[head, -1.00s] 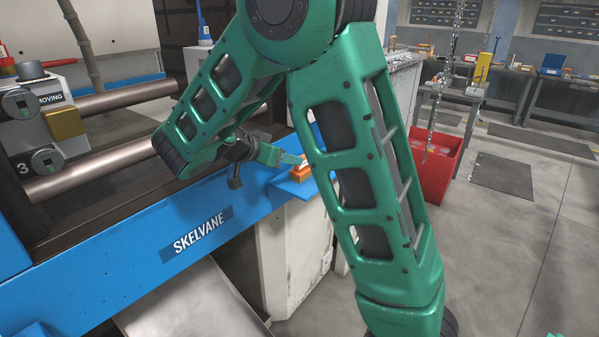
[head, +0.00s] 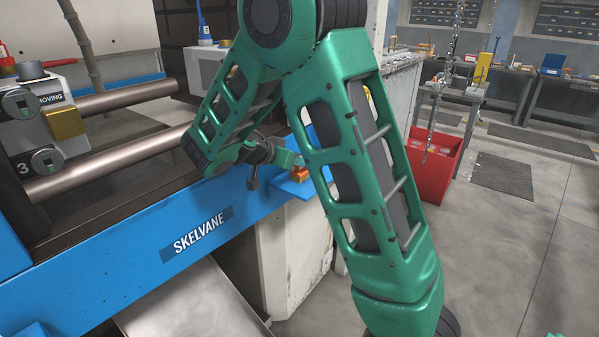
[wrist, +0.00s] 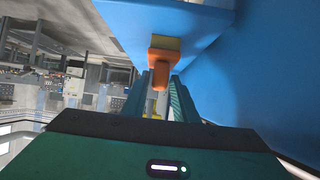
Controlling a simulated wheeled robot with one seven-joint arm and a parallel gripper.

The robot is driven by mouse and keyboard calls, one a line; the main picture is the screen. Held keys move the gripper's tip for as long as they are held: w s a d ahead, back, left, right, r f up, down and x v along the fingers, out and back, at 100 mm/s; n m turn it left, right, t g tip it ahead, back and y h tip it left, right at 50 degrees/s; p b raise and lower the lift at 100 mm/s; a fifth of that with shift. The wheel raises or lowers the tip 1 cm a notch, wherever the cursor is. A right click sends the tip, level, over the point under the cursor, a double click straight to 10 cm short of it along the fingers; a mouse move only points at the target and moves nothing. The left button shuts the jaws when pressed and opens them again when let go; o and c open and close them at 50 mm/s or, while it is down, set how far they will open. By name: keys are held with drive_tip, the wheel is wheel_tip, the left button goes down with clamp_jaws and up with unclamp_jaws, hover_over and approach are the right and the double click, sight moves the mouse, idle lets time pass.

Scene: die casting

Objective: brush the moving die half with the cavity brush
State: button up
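The cavity brush (wrist: 160,62) is orange with a yellowish block. It rests on a small blue shelf (wrist: 122,22) on the side of the machine. It also shows in the head view (head: 299,174), partly behind my arm. My gripper (wrist: 160,84) is at the brush, its green fingers apart on either side of the orange end. I see no clear contact with the brush. In the head view my gripper (head: 287,158) is at the shelf, partly hidden. The moving side, a pale block (head: 40,105) labelled MOVING, is at the left; its die face is not clearly visible.
A blue machine beam (head: 150,235) marked SKELVANE runs below two steel tie bars (head: 120,97). A pale block (head: 205,68) stands beyond my forearm. A red bin (head: 436,160) and workbenches are at the right. The floor at the right has open room.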

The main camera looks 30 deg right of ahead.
clamp_jaws()
drive_tip(key=shift+r, duration=3)
drive_tip(key=shift+s, duration=0.1)
